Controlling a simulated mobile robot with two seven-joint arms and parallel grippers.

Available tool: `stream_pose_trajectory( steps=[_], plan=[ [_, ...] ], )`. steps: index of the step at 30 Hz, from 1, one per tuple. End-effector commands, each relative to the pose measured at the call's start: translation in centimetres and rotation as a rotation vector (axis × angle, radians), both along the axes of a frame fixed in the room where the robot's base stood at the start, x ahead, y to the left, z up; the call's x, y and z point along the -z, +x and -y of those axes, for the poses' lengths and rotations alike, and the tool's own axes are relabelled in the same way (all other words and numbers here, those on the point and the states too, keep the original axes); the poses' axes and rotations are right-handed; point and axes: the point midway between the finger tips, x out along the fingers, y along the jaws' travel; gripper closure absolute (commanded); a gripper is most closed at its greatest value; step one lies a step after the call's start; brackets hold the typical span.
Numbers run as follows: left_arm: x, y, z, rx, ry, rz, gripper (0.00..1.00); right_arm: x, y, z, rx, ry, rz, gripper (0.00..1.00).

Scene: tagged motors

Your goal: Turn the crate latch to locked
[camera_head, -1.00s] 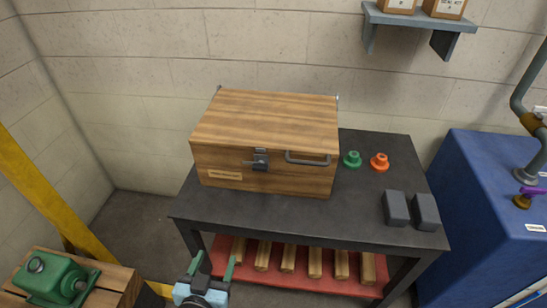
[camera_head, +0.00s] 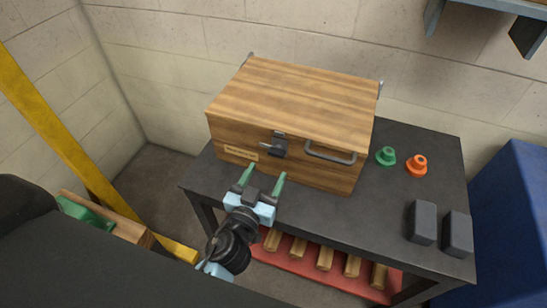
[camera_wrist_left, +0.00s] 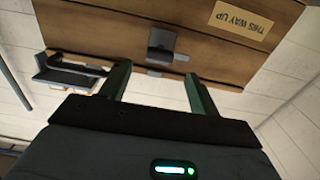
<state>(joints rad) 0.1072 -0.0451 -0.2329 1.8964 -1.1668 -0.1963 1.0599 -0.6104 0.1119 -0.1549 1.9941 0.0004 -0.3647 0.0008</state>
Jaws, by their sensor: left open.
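A closed wooden crate (camera_head: 290,110) stands on the dark table. Its metal latch (camera_head: 277,147) is on the front face, with a small lever pointing left in the head view. The latch (camera_wrist_left: 161,45) also shows in the left wrist view, ahead of the fingers. My left gripper (camera_head: 262,178) is open and empty in front of the crate, just below the latch and apart from it. In the left wrist view its green fingers (camera_wrist_left: 158,90) stand on either side of the latch's line. My right gripper is not in view.
A grey handle (camera_head: 330,154) sticks out right of the latch. On the dark table (camera_head: 385,195) are a green knob (camera_head: 386,156), an orange knob (camera_head: 417,165) and two grey blocks (camera_head: 422,222). A blue cabinet (camera_head: 515,215) stands at right.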

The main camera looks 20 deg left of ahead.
Motion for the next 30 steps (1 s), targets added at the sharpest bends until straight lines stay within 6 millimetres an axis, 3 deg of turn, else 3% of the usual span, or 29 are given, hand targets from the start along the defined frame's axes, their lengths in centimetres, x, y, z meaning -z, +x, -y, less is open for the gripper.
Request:
stream_pose_trajectory(
  steps=[10, 23, 30],
  plan=[
    [-0.2, 4.8, 0.1, 0.000, 0.002, 0.003, 0.38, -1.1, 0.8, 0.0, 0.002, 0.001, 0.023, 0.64],
    [-0.1, 5.8, 0.2, -0.001, 0.000, 0.000, 0.38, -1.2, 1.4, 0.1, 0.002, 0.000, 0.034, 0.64],
    [-0.1, 5.8, 0.2, -0.001, 0.000, 0.000, 0.67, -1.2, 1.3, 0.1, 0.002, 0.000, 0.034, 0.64]
  ],
)
